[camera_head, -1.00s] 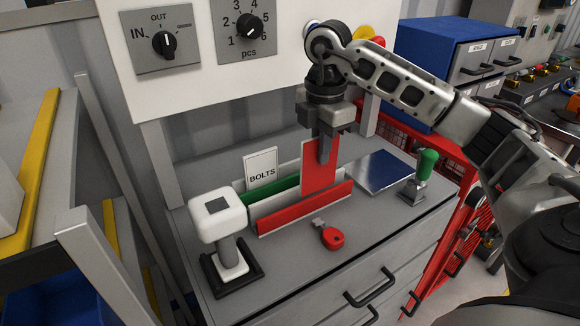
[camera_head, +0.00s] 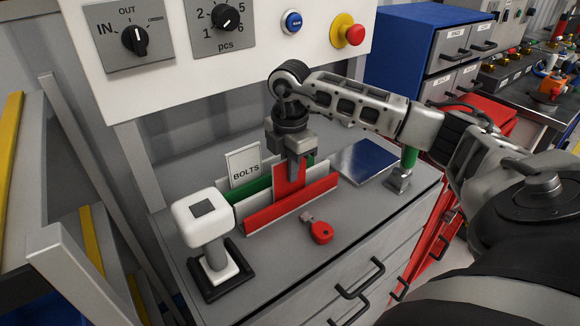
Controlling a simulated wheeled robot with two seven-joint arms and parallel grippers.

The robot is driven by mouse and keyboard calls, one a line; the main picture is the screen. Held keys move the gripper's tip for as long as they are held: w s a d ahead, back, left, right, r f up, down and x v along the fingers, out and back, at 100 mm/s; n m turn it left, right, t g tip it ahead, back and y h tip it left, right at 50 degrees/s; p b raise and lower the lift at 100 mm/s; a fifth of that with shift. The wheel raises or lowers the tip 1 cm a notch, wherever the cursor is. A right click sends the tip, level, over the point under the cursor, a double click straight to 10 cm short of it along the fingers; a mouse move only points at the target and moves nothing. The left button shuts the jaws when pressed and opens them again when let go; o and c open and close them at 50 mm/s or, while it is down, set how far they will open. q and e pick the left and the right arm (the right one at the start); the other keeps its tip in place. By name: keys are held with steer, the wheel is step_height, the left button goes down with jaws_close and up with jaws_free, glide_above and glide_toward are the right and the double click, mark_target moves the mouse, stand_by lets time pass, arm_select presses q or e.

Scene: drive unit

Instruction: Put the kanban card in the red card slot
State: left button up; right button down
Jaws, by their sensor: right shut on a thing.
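The kanban card is a red card (camera_head: 282,182), upright in the head view. Its lower part is hidden behind the front wall of the red card slot (camera_head: 262,214). My right gripper (camera_head: 293,170) is shut on the card from above, with its fingers just above the slot's wall. I cannot tell whether the card's lower edge touches the slot floor. A green slot (camera_head: 252,188) lies behind the red one, with a white card marked BOLTS (camera_head: 244,164) standing at its left. My left gripper is not in view.
A white-topped device (camera_head: 203,218) stands at the left of the grey bench. A red key-like tag (camera_head: 320,231) lies in front of the slots. A blue plate (camera_head: 366,161) and a green-handled stamp (camera_head: 408,158) are to the right. A control panel (camera_head: 180,75) rises behind.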

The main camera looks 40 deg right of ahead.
steer(key=shift+f, duration=0.2)
steer(key=c, duration=1.6)
jaws_free()
steer(key=shift+o, duration=0.2)
steer(key=shift+r, duration=0.15)
step_height(320, 180, up, 11)
steer(key=shift+r+b, duration=0.2)
steer(key=shift+b, duration=0.1)
steer(key=shift+r, duration=0.4)
